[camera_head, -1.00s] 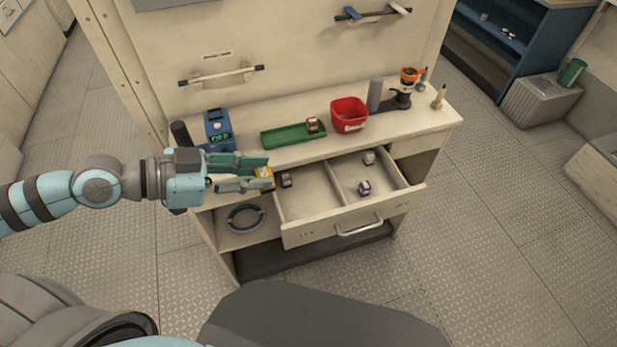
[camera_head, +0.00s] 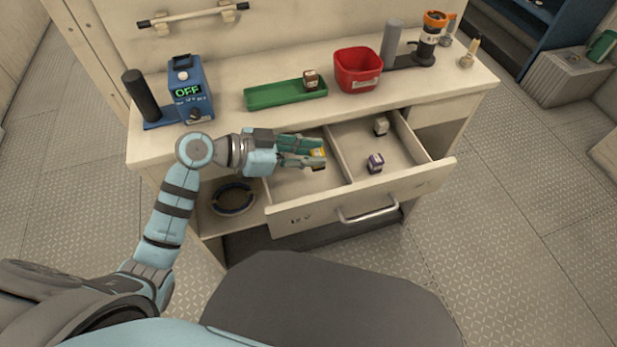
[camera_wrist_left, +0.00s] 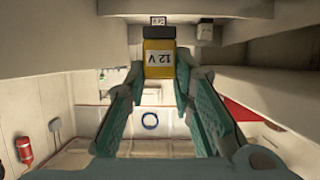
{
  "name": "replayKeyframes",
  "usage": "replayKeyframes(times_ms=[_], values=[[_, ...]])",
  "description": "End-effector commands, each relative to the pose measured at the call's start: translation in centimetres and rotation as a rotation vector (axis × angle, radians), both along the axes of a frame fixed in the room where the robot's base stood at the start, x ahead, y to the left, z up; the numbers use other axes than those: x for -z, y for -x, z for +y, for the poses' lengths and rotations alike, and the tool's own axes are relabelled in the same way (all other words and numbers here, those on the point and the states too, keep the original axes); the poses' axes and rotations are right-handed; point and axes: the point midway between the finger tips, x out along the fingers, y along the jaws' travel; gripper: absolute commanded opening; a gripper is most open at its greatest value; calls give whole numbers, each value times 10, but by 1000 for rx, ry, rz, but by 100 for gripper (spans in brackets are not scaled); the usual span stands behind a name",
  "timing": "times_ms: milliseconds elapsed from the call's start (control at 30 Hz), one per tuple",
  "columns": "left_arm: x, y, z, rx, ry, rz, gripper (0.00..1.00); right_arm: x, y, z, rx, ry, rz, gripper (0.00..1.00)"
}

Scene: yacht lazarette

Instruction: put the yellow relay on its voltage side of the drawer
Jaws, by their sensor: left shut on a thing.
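The yellow relay (camera_head: 318,152) is held between the fingertips of my left gripper (camera_head: 312,150). In the left wrist view the relay (camera_wrist_left: 158,58) shows a "12 V" label, and both green finger pads close on its sides. The drawer (camera_head: 405,194) is pulled open and split by a divider into a left and a right compartment. The gripper and relay are over the left compartment, whose front reads "12 V". The label on the right front is too small to read. A purple-and-white relay (camera_head: 375,163) and a grey one (camera_head: 381,126) sit in the right compartment.
On the worktop stand a blue power unit reading OFF (camera_head: 187,92), a green tray (camera_head: 270,97) with a brown relay (camera_head: 311,79), and a red bin (camera_head: 358,70). A blue cable coil (camera_head: 233,198) lies on the shelf left of the drawer.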

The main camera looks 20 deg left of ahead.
Motion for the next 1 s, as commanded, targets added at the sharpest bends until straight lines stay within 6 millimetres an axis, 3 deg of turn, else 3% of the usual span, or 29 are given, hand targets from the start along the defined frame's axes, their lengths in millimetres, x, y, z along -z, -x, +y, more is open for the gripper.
replayKeyframes(times_ms=[33, 133, 333, 467, 767, 800, 900, 1000], values=[[14, 0, 0, -2, 2, 3, 1, 5, -8, 0, 0, 0, -14, 40], [26, 0, 0, 0, 2, 3, 1, 7, -19, 0, -2, 0, -33, 40], [64, 1, 0, 0, 3, 2, 1, 17, -11, 0, 0, -1, -18, 40], [68, 0, 0, -1, 1, -1, 1, 17, -2, 0, 0, 0, -3, 40], [73, 1, 0, -1, 1, -1, 1, 23, -5, 0, -1, 0, -8, 40], [72, 1, 0, -1, 1, -1, 29, 21, -5, 0, -1, 0, -9, 40], [71, 1, 0, -1, 1, -1, 43, 21, -5, 0, -1, 0, -10, 40], [71, 1, 0, -1, 1, -1, 43, 21, -6, 0, -1, 0, -11, 40]])
